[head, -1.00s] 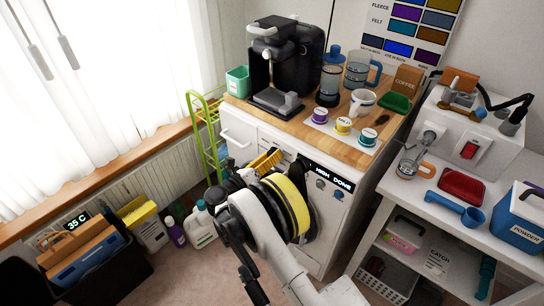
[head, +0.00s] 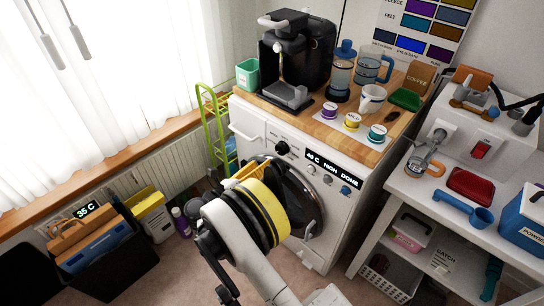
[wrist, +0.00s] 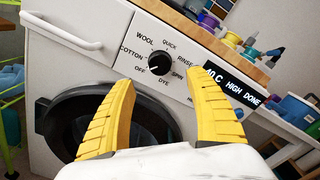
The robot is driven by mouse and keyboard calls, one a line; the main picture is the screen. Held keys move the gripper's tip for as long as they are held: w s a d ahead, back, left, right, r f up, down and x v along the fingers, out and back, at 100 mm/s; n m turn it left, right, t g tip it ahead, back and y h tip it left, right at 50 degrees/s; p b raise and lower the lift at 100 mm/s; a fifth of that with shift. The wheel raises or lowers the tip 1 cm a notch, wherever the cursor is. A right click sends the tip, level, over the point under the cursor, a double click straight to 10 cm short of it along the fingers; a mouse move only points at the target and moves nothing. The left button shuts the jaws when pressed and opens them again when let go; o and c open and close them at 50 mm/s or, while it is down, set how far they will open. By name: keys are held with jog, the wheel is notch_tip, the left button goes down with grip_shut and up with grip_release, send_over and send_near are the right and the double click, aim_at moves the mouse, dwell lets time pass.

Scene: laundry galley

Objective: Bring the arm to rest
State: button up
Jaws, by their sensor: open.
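My gripper (wrist: 163,118) shows in the wrist view as two yellow ridged fingers, spread apart with nothing between them. They face the front of the white washing machine, with its program dial (wrist: 160,62) beyond the gap. In the head view my arm reaches up from the bottom, and its yellow-banded wrist hides part of the washer's round door (head: 305,200). The fingertips are mostly hidden there behind the wrist. I cannot tell how far they are from the washer.
The wooden worktop (head: 300,112) carries a coffee machine (head: 295,55), a white mug (head: 372,98) and several small pods. A white shelf unit (head: 425,205) stands at the right. A dark bin (head: 110,262) stands at the lower left. A green rack (head: 213,125) stands beside the washer.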

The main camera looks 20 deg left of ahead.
aim_at(278, 149)
jog(key=shift+v, duration=1.2)
